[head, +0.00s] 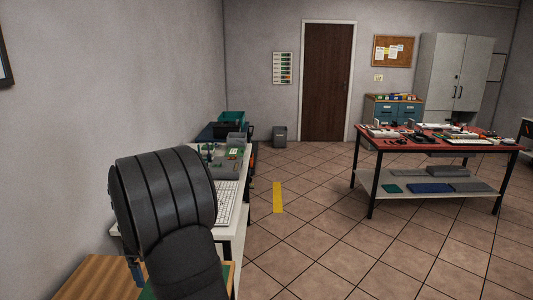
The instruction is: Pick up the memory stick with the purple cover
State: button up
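I cannot make out a memory stick with a purple cover in the head view. The red-topped table (452,145) at the right carries many small items, too small to tell apart. The white bench (232,226) at the left also holds small items, partly hidden behind my dark arm, which fills the lower left. My gripper is not in view.
A white keyboard (227,203) lies on the white bench. A green bin (232,118) stands behind it. A grey waste bin (280,136), a brown door (327,82), blue drawers (396,108) and a grey cabinet (454,75) line the back. Tiled floor is open between the tables.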

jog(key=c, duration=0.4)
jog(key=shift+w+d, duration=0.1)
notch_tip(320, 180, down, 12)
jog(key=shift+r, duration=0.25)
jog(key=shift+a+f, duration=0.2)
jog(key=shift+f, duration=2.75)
